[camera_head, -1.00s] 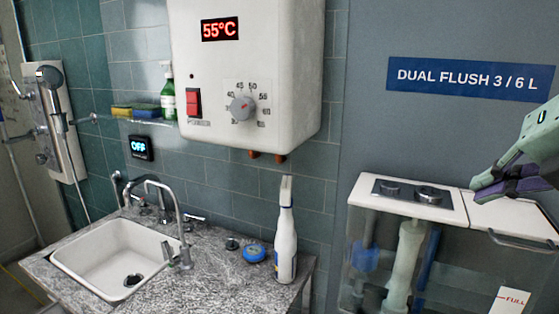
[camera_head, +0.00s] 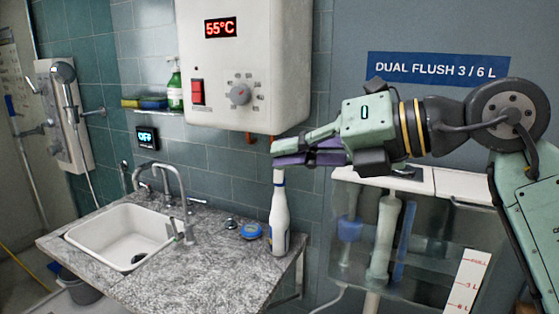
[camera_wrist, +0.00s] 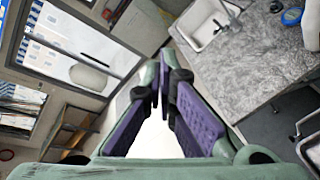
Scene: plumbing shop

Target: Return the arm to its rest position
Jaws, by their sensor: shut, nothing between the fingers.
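My arm reaches in from the right in the head view. My gripper (camera_head: 285,153) points left, in front of the wall and below the white water heater (camera_head: 250,60). Its fingers are shut and empty, and in the wrist view their tips (camera_wrist: 160,58) meet. In the head view the fingertips overlap the top of a white spray bottle (camera_head: 279,215) on the counter; I cannot tell how far apart they are in depth. The gripper's body covers part of the wall and the arm hides part of the cistern lid.
A granite counter (camera_head: 190,275) with a sink (camera_head: 120,237) and tap (camera_head: 178,200) lies at the left. A blue round tin (camera_head: 251,231) sits near the bottle. A clear-fronted cistern (camera_head: 420,240) stands below my arm. A shelf with a green bottle (camera_head: 175,88) hangs at the back.

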